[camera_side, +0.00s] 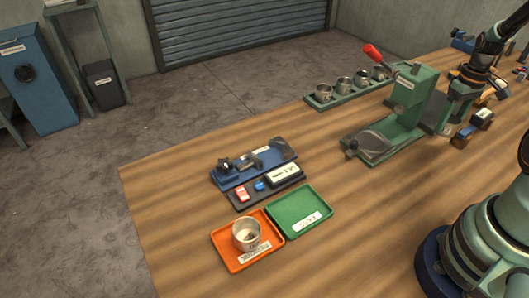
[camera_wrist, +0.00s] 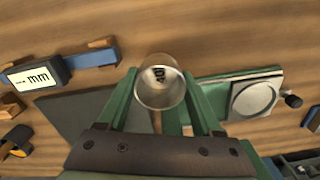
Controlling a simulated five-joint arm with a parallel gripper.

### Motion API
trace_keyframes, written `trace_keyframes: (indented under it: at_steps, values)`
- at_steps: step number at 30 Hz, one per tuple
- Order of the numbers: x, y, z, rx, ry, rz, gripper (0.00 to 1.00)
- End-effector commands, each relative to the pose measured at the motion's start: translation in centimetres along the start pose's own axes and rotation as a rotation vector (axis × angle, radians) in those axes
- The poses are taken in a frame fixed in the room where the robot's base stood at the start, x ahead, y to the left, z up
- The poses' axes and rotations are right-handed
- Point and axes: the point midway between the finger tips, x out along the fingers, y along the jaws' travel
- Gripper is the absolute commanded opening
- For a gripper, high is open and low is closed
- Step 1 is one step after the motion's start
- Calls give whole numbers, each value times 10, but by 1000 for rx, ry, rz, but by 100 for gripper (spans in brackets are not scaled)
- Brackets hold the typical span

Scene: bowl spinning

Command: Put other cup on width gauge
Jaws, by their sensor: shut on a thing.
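My gripper (camera_wrist: 160,88) is shut on a metal cup (camera_wrist: 160,95), held between its green fingers in the wrist view. The cup has a dark marking inside. In the side view my gripper (camera_side: 452,112) is behind the green press, and the cup is hidden or too small to make out. A gauge with a display marked mm (camera_wrist: 36,73) and a blue bar lies left of the cup in the wrist view; it appears to be the width gauge (camera_side: 472,127) at the right in the side view. I see no cup on it. Another cup (camera_side: 246,232) stands in the orange tray (camera_side: 230,258).
The green press (camera_side: 385,143) with a red lever stands beside my gripper. A rack (camera_side: 316,105) of several cups lies behind it. A green tray (camera_side: 300,207) and a blue fixture (camera_side: 247,178) lie to the left. Bare table separates them from the press.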

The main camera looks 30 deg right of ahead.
Motion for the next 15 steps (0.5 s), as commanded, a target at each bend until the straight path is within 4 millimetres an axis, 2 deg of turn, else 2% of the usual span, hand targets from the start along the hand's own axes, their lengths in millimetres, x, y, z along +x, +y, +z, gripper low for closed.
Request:
trace_keyframes:
  at_steps: [1, 8, 15]
  values:
    - [8, 0, 1, 0, -3, -2, 13]
    - [26, 0, 0, 0, -2, -1, 13]
    - [55, 1, -1, 0, -1, -1, 13]
